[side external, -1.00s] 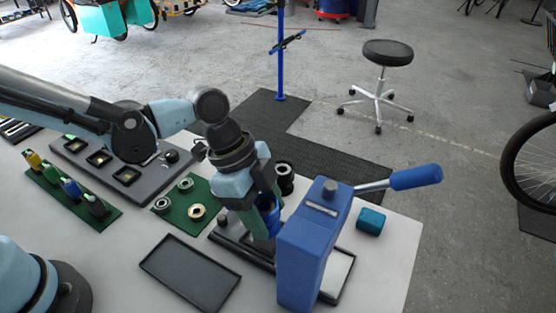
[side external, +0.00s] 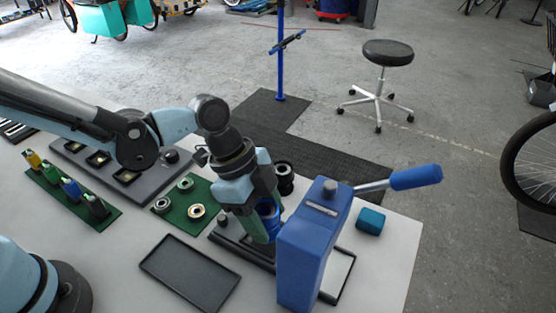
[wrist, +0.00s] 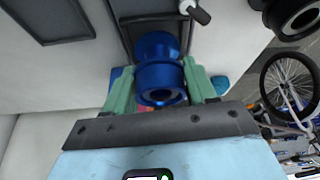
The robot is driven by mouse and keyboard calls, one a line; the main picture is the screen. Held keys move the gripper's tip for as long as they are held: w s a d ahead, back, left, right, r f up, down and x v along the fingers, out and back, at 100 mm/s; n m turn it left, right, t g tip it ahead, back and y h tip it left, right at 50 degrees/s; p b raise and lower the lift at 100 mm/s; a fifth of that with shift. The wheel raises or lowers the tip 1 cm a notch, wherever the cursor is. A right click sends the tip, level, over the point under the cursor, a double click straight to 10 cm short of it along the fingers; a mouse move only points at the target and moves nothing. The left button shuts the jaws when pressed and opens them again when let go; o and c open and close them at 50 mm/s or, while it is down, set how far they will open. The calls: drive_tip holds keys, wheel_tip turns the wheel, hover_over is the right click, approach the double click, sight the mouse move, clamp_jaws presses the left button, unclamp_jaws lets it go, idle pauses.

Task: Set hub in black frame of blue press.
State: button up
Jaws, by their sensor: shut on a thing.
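The blue hub (wrist: 160,72) is between the green fingers of my gripper (wrist: 160,92) in the wrist view, with its round bore facing the camera. In the side view my gripper (side external: 264,222) is shut on the hub (side external: 269,208), mostly hidden by the fingers. The blue press (side external: 312,250) stands just right of the gripper, with its lever out to the right. Its black frame (side external: 240,257) lies low on the table under and beside the gripper. The hub appears over the frame; whether it touches is hidden.
An empty black tray (side external: 168,270) lies left of the frame. A green board (side external: 180,217) with bearing rings is behind it. Black cylindrical parts (side external: 284,180) stand behind the gripper, and a teal block (side external: 370,220) sits right of the press.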

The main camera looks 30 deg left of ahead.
drive_tip(key=shift+f, duration=0.1)
drive_tip(key=shift+c, duration=0.7)
drive_tip(key=shift+f, duration=0.15)
drive_tip(key=shift+f, duration=0.55)
drive_tip(key=o, duration=1.4)
drive_tip(key=shift+r, duration=0.1)
